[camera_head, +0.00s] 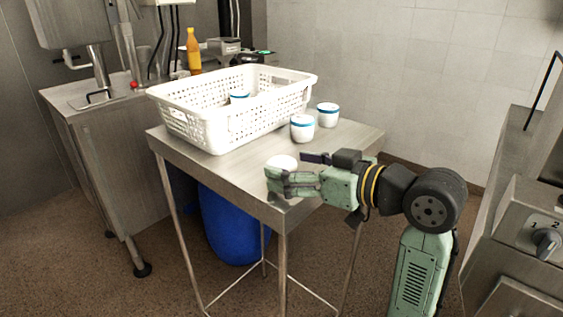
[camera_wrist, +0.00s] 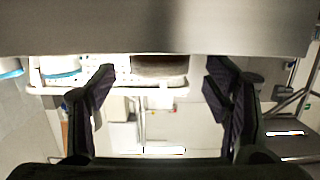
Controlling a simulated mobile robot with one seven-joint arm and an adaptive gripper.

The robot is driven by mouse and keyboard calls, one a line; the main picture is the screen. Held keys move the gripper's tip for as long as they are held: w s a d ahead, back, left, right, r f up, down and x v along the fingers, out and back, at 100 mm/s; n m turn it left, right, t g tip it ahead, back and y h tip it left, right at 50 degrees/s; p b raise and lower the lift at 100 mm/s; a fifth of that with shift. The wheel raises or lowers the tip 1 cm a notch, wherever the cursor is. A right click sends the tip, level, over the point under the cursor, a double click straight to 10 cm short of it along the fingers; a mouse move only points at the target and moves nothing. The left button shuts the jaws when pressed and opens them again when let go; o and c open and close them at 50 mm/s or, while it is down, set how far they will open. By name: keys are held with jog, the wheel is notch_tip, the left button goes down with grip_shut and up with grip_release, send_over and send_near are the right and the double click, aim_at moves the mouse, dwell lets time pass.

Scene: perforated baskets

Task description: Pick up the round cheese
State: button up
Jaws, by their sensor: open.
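The round cheese (camera_head: 283,162) is a small white, rounded piece on the steel table, close to its front corner. My gripper (camera_head: 287,168) reaches in from the right, low over the table corner, with its fingers apart. The near finger hides the lower part of the cheese in the head view. In the wrist view, my gripper (camera_wrist: 160,95) shows its two dark fingers spread wide with nothing clamped. A shaded, rounded shape (camera_wrist: 160,67) lies between and beyond the fingertips there; it looks like the cheese. I cannot tell whether a finger touches it.
A white perforated basket (camera_head: 225,128) stands on the steel table (camera_head: 225,168), with a blue-rimmed cup (camera_head: 239,97) inside. Two more such cups, one nearer (camera_head: 302,130) and one farther (camera_head: 327,116), stand right of it. An orange bottle (camera_head: 193,50) is behind.

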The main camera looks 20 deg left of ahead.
jog(key=shift+w+a+f, duration=0.1)
jog(key=shift+w+a, duration=0.1)
jog(key=shift+a, duration=0.2)
jog(key=c, duration=1.3)
jog(key=shift+c, duration=0.2)
